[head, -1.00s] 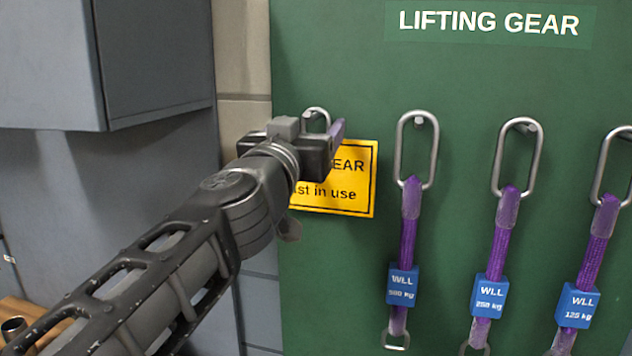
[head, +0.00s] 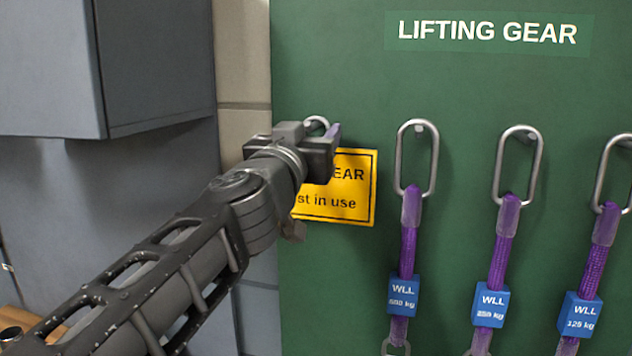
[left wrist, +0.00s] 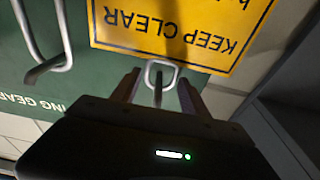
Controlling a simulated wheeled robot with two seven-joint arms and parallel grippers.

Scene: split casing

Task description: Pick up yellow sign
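The yellow sign (head: 345,200) with black lettering is against the green board at its left side, partly hidden by my left gripper in the head view. In the left wrist view the sign (left wrist: 185,25) appears upside down and reads "KEEP CLEAR". A small metal loop (left wrist: 160,72) is at the sign's edge. My left gripper (head: 330,138) is in front of the sign's upper part. In the left wrist view its two fingers (left wrist: 158,92) are apart, with the loop between them. I cannot tell whether they touch it. My right gripper is in neither view.
Several purple slings (head: 410,250) with blue tags hang from metal links to the right of the sign. A grey cabinet (head: 155,65) is at the upper left, beside a pale wall strip. The board (head: 330,60) is bare above the sign.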

